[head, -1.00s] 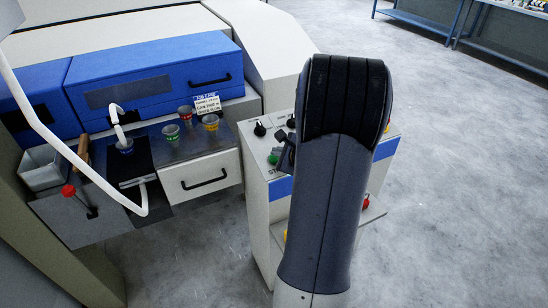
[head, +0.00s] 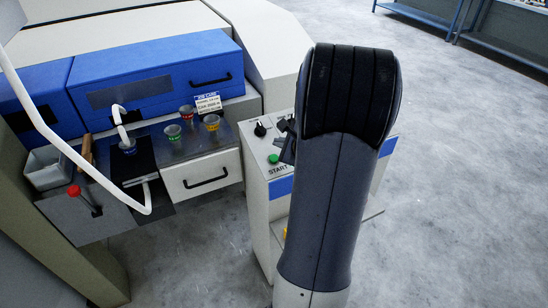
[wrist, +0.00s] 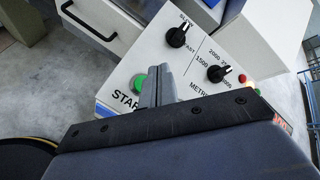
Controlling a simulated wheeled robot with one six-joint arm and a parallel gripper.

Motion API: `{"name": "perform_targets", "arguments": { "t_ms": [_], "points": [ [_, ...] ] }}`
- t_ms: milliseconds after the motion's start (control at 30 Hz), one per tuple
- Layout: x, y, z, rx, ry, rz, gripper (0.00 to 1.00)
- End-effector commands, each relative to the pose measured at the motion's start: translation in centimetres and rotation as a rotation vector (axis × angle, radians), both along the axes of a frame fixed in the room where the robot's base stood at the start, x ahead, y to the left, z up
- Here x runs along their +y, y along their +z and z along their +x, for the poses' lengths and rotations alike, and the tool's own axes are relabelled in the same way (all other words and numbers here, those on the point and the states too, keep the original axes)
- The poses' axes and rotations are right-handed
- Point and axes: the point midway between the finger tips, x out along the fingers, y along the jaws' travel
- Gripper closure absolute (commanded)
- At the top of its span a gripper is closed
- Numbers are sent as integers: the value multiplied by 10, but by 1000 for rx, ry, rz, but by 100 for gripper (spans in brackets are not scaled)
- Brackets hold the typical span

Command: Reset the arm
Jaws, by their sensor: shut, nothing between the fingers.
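My arm (head: 340,190) stands upright in the head view, in front of the white control panel, and hides part of it. My gripper (wrist: 158,78) shows in the wrist view as two grey fingers lying together, with nothing between them. Its fingertips appear over the control panel (wrist: 140,55), right beside the green START button (wrist: 139,82); I cannot tell whether they touch it. In the head view the gripper is mostly behind my arm.
A black knob (wrist: 178,37) and a second knob (wrist: 218,73) stand up from the panel. Left are a drawer (head: 202,176), coloured cups, a red-tipped lever (head: 74,191) and a curved white tube (head: 75,155). Open floor (head: 460,200) lies right; a blue-framed bench (head: 410,12) stands behind.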

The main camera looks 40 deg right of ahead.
Motion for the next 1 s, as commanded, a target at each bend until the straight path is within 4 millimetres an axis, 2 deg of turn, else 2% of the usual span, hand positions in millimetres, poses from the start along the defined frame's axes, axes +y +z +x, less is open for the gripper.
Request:
{"name": "perform_targets", "arguments": {
  "t_ms": [267, 500, 567, 767, 1000],
  "points": [
    [0, -2, 0, 0, 0, 0, 100],
    [-1, -21, 4, 1, 1, 0, 100],
    [-1, -14, 5, 2, 0, 4, 100],
    [-1, -19, 6, 3, 0, 5, 100],
    [1, 19, -3, 0, -1, -2, 100]
  ]
}}
